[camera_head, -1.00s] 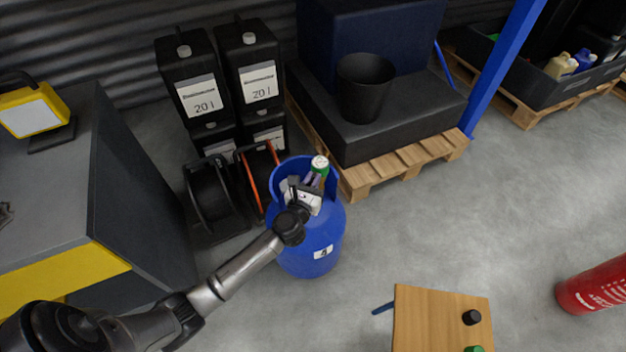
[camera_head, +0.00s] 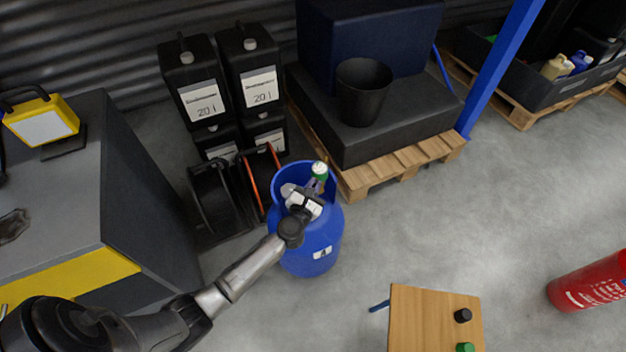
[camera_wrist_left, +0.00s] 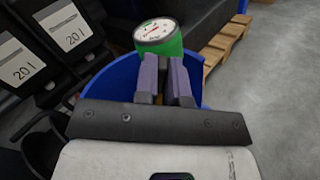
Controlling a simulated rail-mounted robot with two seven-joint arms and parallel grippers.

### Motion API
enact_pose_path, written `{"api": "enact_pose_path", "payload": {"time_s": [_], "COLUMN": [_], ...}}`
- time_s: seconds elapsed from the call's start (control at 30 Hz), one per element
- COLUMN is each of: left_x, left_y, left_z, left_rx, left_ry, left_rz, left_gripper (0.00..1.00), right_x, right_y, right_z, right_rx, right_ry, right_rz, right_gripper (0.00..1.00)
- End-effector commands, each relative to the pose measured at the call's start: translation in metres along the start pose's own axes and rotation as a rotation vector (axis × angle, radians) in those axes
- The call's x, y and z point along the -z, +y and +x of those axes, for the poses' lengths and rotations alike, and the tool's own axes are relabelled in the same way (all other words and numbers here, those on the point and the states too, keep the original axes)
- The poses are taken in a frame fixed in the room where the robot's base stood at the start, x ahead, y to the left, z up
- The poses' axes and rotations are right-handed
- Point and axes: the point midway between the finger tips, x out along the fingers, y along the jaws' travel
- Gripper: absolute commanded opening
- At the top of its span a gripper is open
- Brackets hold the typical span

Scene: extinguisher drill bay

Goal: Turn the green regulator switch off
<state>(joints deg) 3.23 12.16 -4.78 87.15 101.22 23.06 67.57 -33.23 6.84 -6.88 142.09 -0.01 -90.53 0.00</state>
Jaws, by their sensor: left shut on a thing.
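The green regulator (camera_head: 319,172) with its round white gauge sits on top of the blue gas cylinder (camera_head: 312,252), inside the collar. In the left wrist view the regulator (camera_wrist_left: 172,47) is straight ahead, its gauge face and red needle visible. My left gripper (camera_head: 314,186) reaches over the collar to the regulator. Its two purple-grey fingers (camera_wrist_left: 166,90) are close together, shut on the regulator switch, just below the gauge. The switch is mostly hidden by the fingers; only a small yellowish bit shows between them. My right gripper is in neither view.
Black 20 l canisters (camera_head: 203,98) and cable reels (camera_head: 217,195) stand behind left of the cylinder. A pallet (camera_head: 400,165) with a black bin (camera_head: 362,92) is behind right. A wooden table (camera_head: 420,310) is in front right, a red extinguisher (camera_head: 590,283) farther right. Open floor lies between.

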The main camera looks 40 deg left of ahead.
Motion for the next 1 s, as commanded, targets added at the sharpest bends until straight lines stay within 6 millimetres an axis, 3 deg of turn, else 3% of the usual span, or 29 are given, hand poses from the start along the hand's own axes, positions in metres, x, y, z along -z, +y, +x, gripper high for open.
{"api": "enact_pose_path", "payload": {"time_s": [0.3,1.0], "left_x": [-0.003,0.000], "left_y": [0.000,-0.002], "left_z": [0.000,0.000], "left_rx": [0.001,0.001], "left_ry": [0.002,0.001], "left_rz": [0.302,0.931], "left_gripper": [0.00,0.00], "right_x": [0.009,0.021], "right_y": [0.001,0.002], "right_z": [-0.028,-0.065], "right_rx": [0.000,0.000], "right_ry": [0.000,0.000], "right_rz": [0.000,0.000], "right_gripper": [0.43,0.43]}}
